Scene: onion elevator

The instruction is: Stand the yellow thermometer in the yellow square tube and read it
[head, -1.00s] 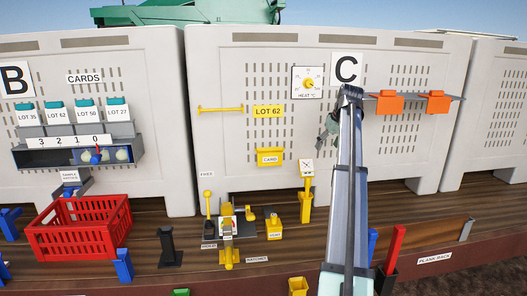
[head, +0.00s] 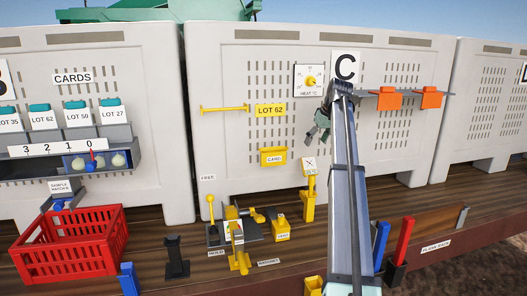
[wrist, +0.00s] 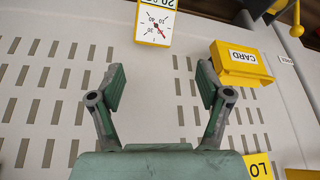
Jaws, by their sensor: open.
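A yellow upright with a white dial (head: 310,165), which looks like the thermometer, stands in front of the grey bin below the letter C. Its lower end is in a yellow base (head: 307,211) on the wooden deck; I cannot tell how deep. In the wrist view the dial (wrist: 155,25) shows upside down at the top, with numbers and a red needle. A yellow square tube (head: 314,284) with an open top shows at the bottom edge of the head view. My gripper (wrist: 162,84) is open and empty in front of the bin, above and apart from the dial.
A yellow card box (head: 273,157) is on the bin wall; it also shows in the wrist view (wrist: 240,65). An orange-boxed shelf (head: 400,97) is right of my arm. Yellow fixtures (head: 235,235) and a red crate (head: 70,240) stand left. A red post (head: 403,240) stands right.

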